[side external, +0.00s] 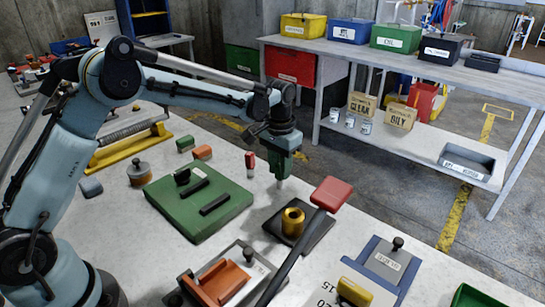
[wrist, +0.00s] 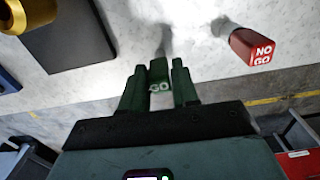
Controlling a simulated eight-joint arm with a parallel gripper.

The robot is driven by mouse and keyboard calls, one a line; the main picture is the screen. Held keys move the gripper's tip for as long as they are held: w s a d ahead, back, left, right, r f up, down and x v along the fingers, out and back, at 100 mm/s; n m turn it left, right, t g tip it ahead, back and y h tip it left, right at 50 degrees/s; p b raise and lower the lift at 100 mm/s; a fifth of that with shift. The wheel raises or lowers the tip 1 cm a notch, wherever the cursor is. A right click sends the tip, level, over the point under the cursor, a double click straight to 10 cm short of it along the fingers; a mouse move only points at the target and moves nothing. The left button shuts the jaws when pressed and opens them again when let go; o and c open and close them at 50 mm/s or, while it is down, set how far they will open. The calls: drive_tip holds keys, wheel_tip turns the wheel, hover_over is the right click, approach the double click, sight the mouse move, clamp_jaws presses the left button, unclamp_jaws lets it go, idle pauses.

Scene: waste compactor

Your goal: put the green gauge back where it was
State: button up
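My gripper (side external: 284,150) is shut on the green gauge, whose handle marked GO (wrist: 158,80) sits between the two dark green fingers in the wrist view. Its grey pin (side external: 281,172) points down, roughly upright, over the pale bench; I cannot tell if the tip touches. The red NO GO gauge (side external: 250,161) stands on the bench to the left of my gripper in the side view. It also shows at the upper right of the wrist view (wrist: 255,47). A brass ring (side external: 292,221) sits on a dark plate (side external: 314,238), nearer the camera than my gripper.
A long lever with a red paddle (side external: 331,193) rises near the brass ring. A green plate with black bars (side external: 226,217) lies to the left. Orange (side external: 222,281) and blue (side external: 393,265) fixtures stand in front. Beyond the bench edge are floor and a shelf table (side external: 400,65).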

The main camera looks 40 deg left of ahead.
drive_tip(key=o, duration=0.4)
drive_tip(key=s+r+t, duration=0.1)
drive_tip(key=s+r, duration=0.1)
drive_tip(key=r, duration=0.6)
drive_tip(key=s+r+t, duration=0.1)
drive_tip(key=s+r, duration=0.2)
drive_tip(key=r, duration=0.4)
drive_tip(key=s+f+t, duration=0.1)
drive_tip(key=s, duration=0.4)
drive_tip(key=s+a+f+t, duration=0.1)
drive_tip(key=s+f+t, duration=0.1)
drive_tip(key=s, duration=0.4)
drive_tip(key=s+a+f+t, duration=0.1)
drive_tip(key=s+f+t, duration=0.1)
drive_tip(key=s, duration=0.3)
drive_tip(key=shift+s+f, duration=0.1)
drive_tip(key=shift+s, duration=0.15)
